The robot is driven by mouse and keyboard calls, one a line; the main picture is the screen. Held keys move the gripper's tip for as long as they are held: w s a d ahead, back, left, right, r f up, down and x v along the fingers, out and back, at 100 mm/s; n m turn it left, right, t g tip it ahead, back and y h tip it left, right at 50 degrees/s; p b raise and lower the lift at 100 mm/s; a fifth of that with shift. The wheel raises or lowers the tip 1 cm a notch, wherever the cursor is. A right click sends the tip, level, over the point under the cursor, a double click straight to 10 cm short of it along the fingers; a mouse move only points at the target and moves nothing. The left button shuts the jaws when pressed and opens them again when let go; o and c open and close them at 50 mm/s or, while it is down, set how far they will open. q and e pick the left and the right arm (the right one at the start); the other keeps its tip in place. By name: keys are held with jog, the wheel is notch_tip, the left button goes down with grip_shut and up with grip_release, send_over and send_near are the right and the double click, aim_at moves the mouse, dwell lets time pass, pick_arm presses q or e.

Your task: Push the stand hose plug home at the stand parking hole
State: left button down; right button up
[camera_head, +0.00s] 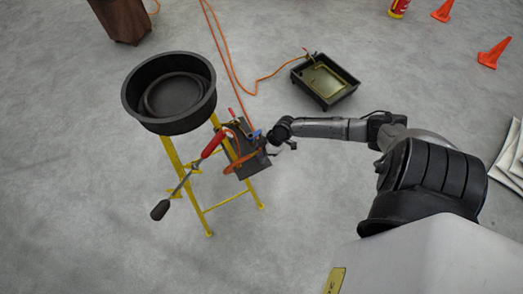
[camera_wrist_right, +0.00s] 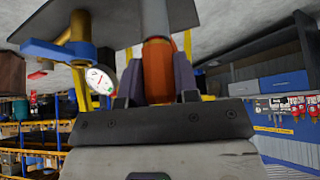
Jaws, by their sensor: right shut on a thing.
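The yellow stand (camera_head: 222,203) carries a dark panel (camera_head: 258,168) on its right side. My right gripper (camera_head: 268,138) is at the panel's upper right edge. In the right wrist view my right gripper (camera_wrist_right: 157,85) is shut on the orange stand hose plug (camera_wrist_right: 157,65). A grey metal part (camera_wrist_right: 154,20) continues above it, in front of a dark plate (camera_wrist_right: 95,22). I cannot tell how deep the plug sits, and the parking hole is hidden. An orange hose (camera_head: 236,162) loops at the panel. My left gripper is not in view.
A black round pan (camera_head: 130,98) tops the stand. A red-handled lance (camera_head: 214,143) with a black end slants left of the panel. A round gauge (camera_wrist_right: 100,78) and a blue fitting (camera_wrist_right: 50,50) sit close left of the gripper. A black tray (camera_head: 349,91) lies on open floor.

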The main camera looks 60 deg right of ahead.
jog(key=shift+f, duration=0.2)
jog(key=o, duration=1)
jog(key=shift+r, duration=0.1)
jog(key=shift+p+v, duration=1.4)
jog(key=shift+v, duration=5.5)
jog(key=shift+w+a, duration=0.1)
